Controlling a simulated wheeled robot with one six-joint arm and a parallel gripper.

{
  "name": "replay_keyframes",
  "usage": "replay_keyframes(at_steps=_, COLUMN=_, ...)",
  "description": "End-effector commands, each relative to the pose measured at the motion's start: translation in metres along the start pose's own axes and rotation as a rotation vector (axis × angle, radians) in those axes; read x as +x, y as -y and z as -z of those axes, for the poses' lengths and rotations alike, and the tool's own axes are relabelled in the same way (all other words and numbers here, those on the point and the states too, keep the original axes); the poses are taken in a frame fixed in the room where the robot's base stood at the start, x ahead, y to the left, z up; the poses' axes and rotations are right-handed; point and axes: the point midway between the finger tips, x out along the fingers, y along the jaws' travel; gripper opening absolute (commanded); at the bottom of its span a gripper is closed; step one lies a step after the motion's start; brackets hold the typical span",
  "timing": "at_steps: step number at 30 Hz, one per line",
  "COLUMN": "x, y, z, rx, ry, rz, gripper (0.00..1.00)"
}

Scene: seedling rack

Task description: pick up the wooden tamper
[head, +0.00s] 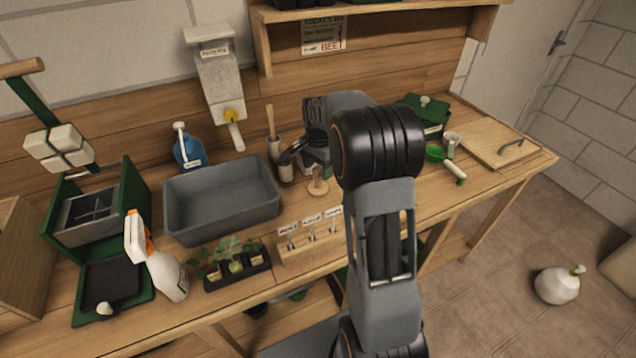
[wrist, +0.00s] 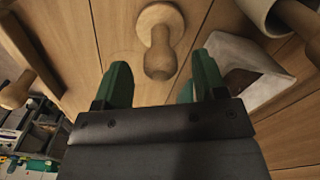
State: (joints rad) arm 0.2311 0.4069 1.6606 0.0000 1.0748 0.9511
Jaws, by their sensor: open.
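The wooden tamper (head: 318,184) stands on the bench just in front of my arm's end in the head view, with a round flat base and a knobbed handle. In the wrist view the tamper (wrist: 160,42) is at the top middle, its handle knob pointing towards the camera. My gripper (wrist: 161,66) has two green fingers, apart and empty. The tamper's knob shows between the fingertips in the picture; I cannot tell how far beyond them it is. In the head view my arm hides most of the gripper.
A grey tub (head: 222,200) stands left of the tamper. A wooden block with white labels (head: 312,241) is in front of it. A pot holding a wooden stick (head: 271,122) is behind. In the wrist view a pale box-shaped thing (wrist: 262,62) lies close right of the fingers.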

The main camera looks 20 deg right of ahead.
Motion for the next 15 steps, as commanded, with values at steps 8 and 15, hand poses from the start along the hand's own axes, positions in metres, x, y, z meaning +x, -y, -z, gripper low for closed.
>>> replay_keyframes(at_steps=8, x=0.031, y=0.0, z=-0.001, rx=0.0, ry=0.0, rz=0.0, gripper=0.65)
replay_keyframes(at_steps=15, x=0.034, y=0.0, z=-0.001, rx=0.0, ry=0.0, rz=0.001, gripper=0.65)
